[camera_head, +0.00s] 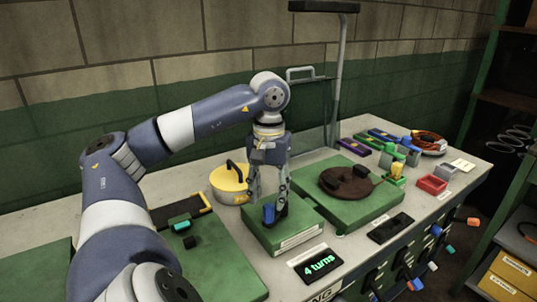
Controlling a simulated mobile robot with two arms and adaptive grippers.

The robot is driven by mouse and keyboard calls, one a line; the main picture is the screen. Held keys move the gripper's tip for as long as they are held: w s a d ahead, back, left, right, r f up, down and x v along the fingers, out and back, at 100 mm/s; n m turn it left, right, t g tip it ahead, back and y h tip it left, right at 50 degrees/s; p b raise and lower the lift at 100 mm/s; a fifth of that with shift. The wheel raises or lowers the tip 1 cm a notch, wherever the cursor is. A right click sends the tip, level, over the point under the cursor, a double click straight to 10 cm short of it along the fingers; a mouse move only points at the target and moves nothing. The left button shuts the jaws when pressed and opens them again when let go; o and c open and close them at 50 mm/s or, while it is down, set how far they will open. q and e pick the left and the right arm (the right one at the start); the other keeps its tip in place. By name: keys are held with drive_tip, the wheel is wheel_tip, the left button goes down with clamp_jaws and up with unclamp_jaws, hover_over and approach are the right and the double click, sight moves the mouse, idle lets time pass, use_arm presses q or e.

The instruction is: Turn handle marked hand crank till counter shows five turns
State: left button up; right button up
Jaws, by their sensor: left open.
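A green box (300,232) stands on the bench with a small blue handle (268,213) on its top. A pale label strip runs along its front, too small to read. My left gripper (269,205) points down over this box with its fingers apart. The blue handle shows between or just in front of the fingertips; I cannot tell whether they touch it. The counter (320,263) in front of the box reads "4 turns" in green. My right gripper is out of view.
A yellow round tin (230,183) stands close left of the gripper. A brown disc (346,183) on a green base is to the right, with a dark flat panel (390,228) in front. Coloured blocks and a red tray (432,184) lie farther right.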

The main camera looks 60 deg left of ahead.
use_arm(q)
drive_tip(key=shift+r, duration=0.85)
idle(2.0)
